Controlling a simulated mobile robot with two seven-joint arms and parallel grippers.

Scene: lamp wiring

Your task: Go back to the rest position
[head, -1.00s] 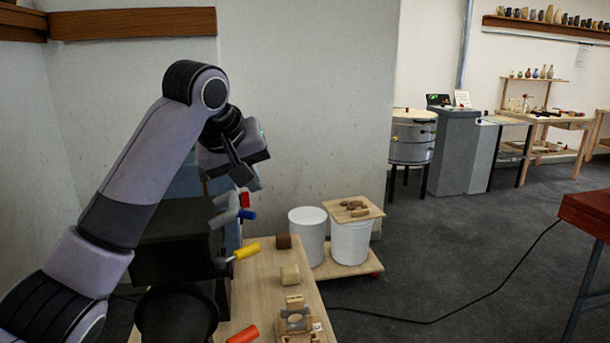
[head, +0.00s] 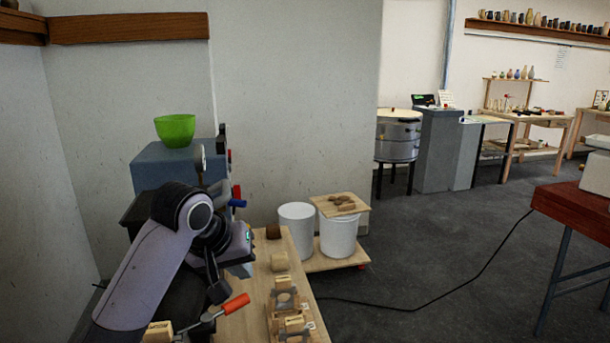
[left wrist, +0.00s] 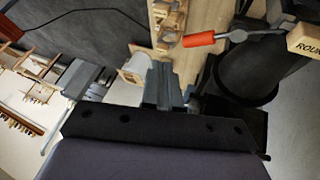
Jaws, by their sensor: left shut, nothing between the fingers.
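My left gripper (head: 218,290) hangs low at the left of the head view, over the near end of the wooden bench, beside the orange-handled lever (head: 233,304). It points downward and holds nothing. In the left wrist view the closed grey fingers (left wrist: 162,88) show at the centre, with no object between them. My left arm is bent, with its wrist in front of the dark machine. My right gripper is in neither view.
The wooden bench (head: 258,300) carries several small wooden blocks and holders close to my left gripper. A green bowl (head: 175,130) stands on a blue-grey box (head: 160,168). White buckets (head: 338,235) stand behind. Open floor with a black cable lies to the right.

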